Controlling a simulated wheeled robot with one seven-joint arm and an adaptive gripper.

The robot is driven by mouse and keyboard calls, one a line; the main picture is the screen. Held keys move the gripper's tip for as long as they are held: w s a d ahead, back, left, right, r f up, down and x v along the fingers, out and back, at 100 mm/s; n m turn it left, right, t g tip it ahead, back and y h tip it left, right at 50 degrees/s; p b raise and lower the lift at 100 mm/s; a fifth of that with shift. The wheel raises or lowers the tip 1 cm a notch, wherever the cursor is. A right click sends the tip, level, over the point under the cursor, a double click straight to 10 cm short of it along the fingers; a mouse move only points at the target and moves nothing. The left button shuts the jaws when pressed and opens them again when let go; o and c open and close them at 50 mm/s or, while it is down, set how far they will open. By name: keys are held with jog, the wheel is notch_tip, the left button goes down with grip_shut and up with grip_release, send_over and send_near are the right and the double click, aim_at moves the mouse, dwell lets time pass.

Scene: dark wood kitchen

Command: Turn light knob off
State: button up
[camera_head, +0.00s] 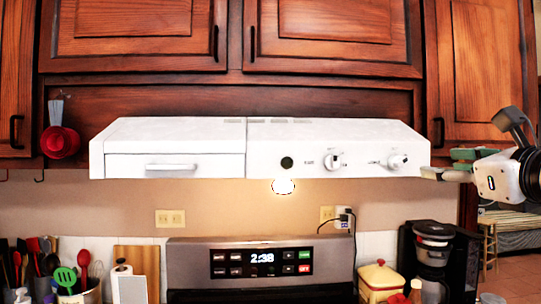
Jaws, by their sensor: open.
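The white range hood (195,133) spans the middle under the wooden cabinets. Its front carries two white knobs, a left knob (333,160) and a right knob (398,160). Their labels are too small to read, so I cannot tell which is the light knob. A bulb (283,186) under the hood is lit and brightens the wall. My gripper (446,165) is at the right edge, just right of the hood's right end and closest to the right knob. Its fingers point left, are apart and hold nothing.
Wooden cabinets (335,38) hang above the hood. The stove panel (262,263) is below it. A coffee maker (432,255) and a yellow canister (380,280) stand at lower right. Utensils (65,280) stand at lower left. The space before the hood front looks clear.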

aim_at(401, 162)
jog(key=w, duration=1.3)
jog(key=shift+w+d, duration=0.1)
jog(key=shift+w, duration=0.3)
grip_shut()
